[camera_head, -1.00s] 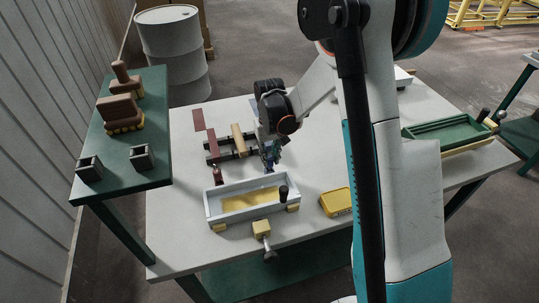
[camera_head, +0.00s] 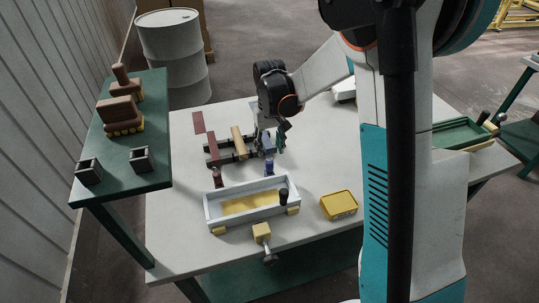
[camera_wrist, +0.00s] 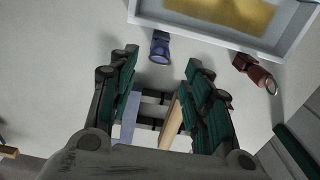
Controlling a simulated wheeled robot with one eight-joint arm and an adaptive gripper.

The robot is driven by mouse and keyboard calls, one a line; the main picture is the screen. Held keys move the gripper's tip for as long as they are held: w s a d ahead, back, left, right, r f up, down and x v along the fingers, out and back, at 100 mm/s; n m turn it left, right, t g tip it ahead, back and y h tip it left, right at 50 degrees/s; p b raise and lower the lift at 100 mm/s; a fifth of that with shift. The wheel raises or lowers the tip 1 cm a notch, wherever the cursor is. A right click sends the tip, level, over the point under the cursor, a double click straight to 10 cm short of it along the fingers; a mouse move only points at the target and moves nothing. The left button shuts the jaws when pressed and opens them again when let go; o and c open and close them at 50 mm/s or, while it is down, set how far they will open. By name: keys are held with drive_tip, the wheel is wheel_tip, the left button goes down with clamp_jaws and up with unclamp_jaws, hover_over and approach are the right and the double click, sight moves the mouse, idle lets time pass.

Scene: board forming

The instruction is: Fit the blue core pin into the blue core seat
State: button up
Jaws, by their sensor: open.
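The blue core pin (camera_head: 269,167) is on the pale table just behind the yellow-floored tray. It also shows in the wrist view (camera_wrist: 160,47), ahead of the fingers and near the tray's edge. My gripper (camera_head: 281,138) is above the table, behind and slightly right of the pin in the head view. In the wrist view its green-padded fingers (camera_wrist: 161,100) are spread wide, with nothing held and the pin beyond their tips. A blue block (camera_head: 266,143) lies on the dark rack, partly hidden by the gripper. I cannot make out for certain which part is the blue core seat.
The tray (camera_head: 210,211) has a black knob and a yellow clamp in front. A red pin (camera_head: 217,177) is left of the blue one. The dark rack also bears red (camera_head: 212,148) and tan (camera_head: 238,138) bars. A yellow box (camera_head: 338,205) is at right, with clear table around it.

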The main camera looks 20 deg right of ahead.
sight(270, 162)
wheel_tip(270, 162, up, 6)
drive_tip(key=shift+f, duration=0.1)
idle(0.5)
drive_tip(key=s+r+t+b, duration=0.3)
drive_tip(key=s+r, duration=0.5)
drive_tip(key=s, duration=0.5)
drive_tip(key=s+f+t+b, duration=0.2)
drive_tip(key=s+f+t, duration=0.1)
drive_tip(key=s, duration=0.9)
drive_tip(key=shift+f+t+b, duration=0.15)
drive_tip(key=shift+t+b, duration=0.2)
drive_tip(key=shift+t, duration=0.15)
drive_tip(key=shift+s, duration=0.1)
